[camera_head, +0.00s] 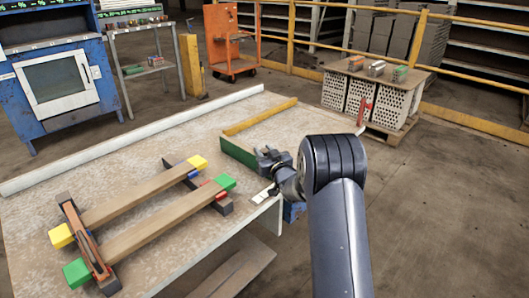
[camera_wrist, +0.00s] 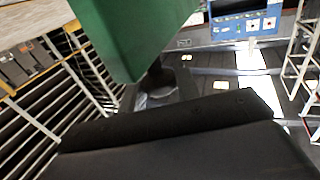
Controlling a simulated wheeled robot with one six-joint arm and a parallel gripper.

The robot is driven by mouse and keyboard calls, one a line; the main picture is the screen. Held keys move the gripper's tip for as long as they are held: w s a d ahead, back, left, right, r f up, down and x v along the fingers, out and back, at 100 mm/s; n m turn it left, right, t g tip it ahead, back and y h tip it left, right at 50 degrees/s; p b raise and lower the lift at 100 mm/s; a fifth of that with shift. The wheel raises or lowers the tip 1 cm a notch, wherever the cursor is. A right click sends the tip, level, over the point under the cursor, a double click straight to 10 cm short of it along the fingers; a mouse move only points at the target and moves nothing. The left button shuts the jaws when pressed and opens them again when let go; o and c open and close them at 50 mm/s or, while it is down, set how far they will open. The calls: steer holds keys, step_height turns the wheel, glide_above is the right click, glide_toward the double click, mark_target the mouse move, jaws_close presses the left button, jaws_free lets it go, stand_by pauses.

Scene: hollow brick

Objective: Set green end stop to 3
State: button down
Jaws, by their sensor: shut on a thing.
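On the table, a wooden frame has two long rails. The nearer rail (camera_head: 165,222) has a green end block (camera_head: 225,182) at its upper right and another green end block (camera_head: 76,272) at its lower left. The farther rail has yellow end blocks (camera_head: 197,162). A green board (camera_head: 236,154) stands at the table's right side. My gripper (camera_head: 264,162) is at the board's right end, shut. In the wrist view a large green surface (camera_wrist: 135,35) hangs close in front of the dark gripper parts. The contact itself is hidden, and I see no readable number 3.
A yellow strip (camera_head: 260,117) runs behind the green board. Small white labels (camera_head: 262,196) lie near the table's right edge. A blue machine (camera_head: 60,82) stands back left, an orange cart (camera_head: 225,45) behind. The table's middle back is clear.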

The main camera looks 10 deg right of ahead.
steer(key=shift+s+a+b, duration=0.45)
steer(key=shift+a, duration=0.2)
steer(key=shift+s+a+b, duration=0.4)
steer(key=shift+s+a, duration=0.05)
steer(key=shift+a, duration=0.15)
steer(key=c, duration=1.1)
jaws_free()
steer(key=p+v, duration=0.1)
steer(key=v, duration=0.9)
steer(key=shift+s+d, duration=0.2)
steer(key=shift+s, duration=0.15)
steer(key=shift+w, duration=0.15)
